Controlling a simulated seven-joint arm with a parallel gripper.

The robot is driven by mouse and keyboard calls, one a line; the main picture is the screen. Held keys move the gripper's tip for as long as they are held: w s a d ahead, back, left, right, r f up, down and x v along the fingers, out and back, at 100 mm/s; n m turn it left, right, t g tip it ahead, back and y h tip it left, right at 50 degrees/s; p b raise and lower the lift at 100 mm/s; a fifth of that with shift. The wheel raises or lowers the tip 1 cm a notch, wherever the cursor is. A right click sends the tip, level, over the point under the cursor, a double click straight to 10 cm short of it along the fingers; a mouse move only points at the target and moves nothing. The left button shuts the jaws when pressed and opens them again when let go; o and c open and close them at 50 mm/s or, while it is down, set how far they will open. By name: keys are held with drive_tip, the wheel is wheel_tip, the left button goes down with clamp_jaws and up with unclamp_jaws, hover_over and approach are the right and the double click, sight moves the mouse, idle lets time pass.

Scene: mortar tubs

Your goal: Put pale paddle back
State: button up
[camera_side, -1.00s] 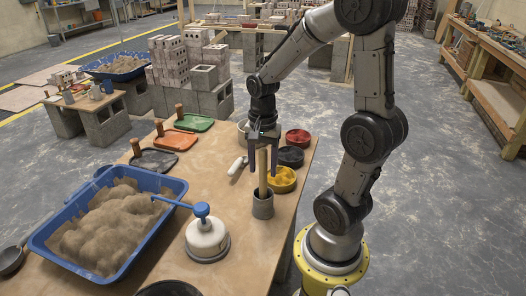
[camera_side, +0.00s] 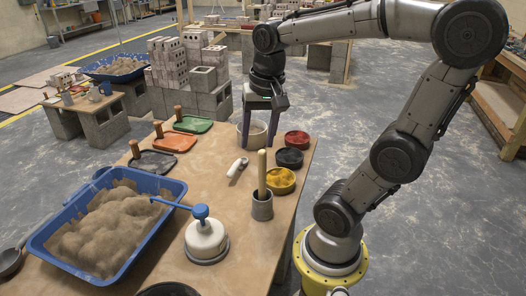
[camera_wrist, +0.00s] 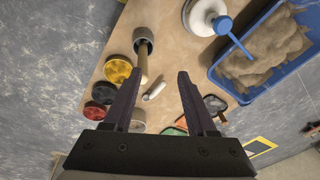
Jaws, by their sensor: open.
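The pale paddle (camera_side: 262,175) stands upright in a grey cup (camera_side: 262,205) on the table, its wooden shaft rising out of the top. Its lower end is hidden inside the cup. It also shows in the wrist view (camera_wrist: 144,68), with the cup (camera_wrist: 143,36) around its far end. My gripper (camera_side: 259,146) is open and empty above the far part of the table, in front of a pale tub, beyond the paddle and apart from it. In the wrist view, my gripper's fingers (camera_wrist: 157,75) are spread wide with nothing held between them.
Red (camera_side: 297,140), black (camera_side: 289,158) and yellow (camera_side: 281,180) bowls line the right table edge. A white cylinder (camera_side: 238,167) lies near the middle. A blue tub of mortar (camera_side: 170,187) and a white pump jar (camera_side: 206,240) stand at the left and front.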

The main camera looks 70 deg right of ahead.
drive_tip(key=s+a+f+n+t, duration=0.1)
drive_tip(key=s+a+n+t, duration=0.2)
drive_tip(key=a+n, duration=0.4)
drive_tip(key=shift+s+a+n+t+y, duration=0.3)
drive_tip(key=shift+s+a+n+t, duration=0.1)
drive_tip(key=shift+n, duration=2)
